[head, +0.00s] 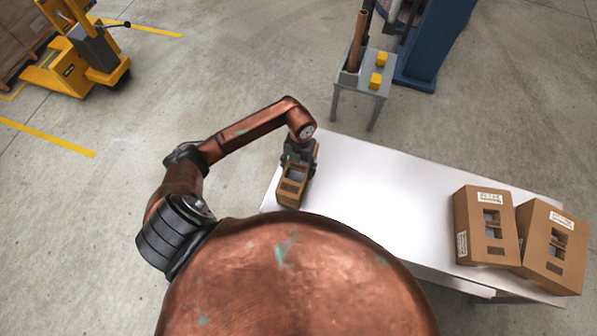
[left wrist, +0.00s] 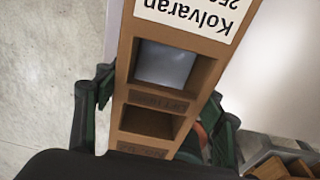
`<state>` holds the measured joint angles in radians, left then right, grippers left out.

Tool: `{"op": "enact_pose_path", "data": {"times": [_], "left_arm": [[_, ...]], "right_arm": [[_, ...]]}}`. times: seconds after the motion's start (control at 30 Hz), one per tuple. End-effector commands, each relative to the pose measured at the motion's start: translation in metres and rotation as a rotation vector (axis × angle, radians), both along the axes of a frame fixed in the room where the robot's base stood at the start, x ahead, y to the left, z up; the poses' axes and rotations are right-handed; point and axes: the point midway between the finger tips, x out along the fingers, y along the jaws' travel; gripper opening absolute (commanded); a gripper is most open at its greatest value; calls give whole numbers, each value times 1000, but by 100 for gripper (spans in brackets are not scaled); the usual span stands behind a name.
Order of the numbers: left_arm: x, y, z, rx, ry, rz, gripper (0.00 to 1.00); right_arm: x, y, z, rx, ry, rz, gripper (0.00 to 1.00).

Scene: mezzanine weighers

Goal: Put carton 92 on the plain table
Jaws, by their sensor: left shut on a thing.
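My left gripper (head: 297,160) is shut on a brown carton (head: 292,190) at the left end of a white plain-topped table (head: 375,185). In the left wrist view the carton (left wrist: 152,97) sits between the dark green fingers, with two cut-out windows and a white label reading "Kolvaran" upside down. My right gripper is not in view.
Two similar brown cartons stand at the table's right end, one (head: 470,235) beside another (head: 566,262) turned at an angle. The table's middle is clear. A small grey stand (head: 362,90) with yellow blocks and a blue machine (head: 432,45) are behind. A yellow pallet truck (head: 75,60) is far left.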

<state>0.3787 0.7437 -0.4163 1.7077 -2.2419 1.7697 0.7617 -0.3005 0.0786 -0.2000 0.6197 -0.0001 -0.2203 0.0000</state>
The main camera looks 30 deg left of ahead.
Motion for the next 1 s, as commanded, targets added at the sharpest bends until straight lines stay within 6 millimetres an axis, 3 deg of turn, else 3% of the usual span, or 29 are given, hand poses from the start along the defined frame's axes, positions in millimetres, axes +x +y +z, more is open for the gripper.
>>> {"op": "enact_pose_path", "data": {"times": [0.27, 0.5, 0.83, 0.87, 1.0], "left_arm": [[9, 9, -16, 0, 0, 1, 5], [10, 10, -47, -2, 0, 0, 5], [11, 10, -50, 0, -1, -1, 5], [10, 10, -50, 0, -1, -1, 64], [10, 10, -50, 0, -1, -1, 73]], "right_arm": [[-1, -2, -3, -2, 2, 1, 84], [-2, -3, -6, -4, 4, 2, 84], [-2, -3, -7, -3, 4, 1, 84], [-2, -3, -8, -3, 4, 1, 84], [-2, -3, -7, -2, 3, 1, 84]]}}
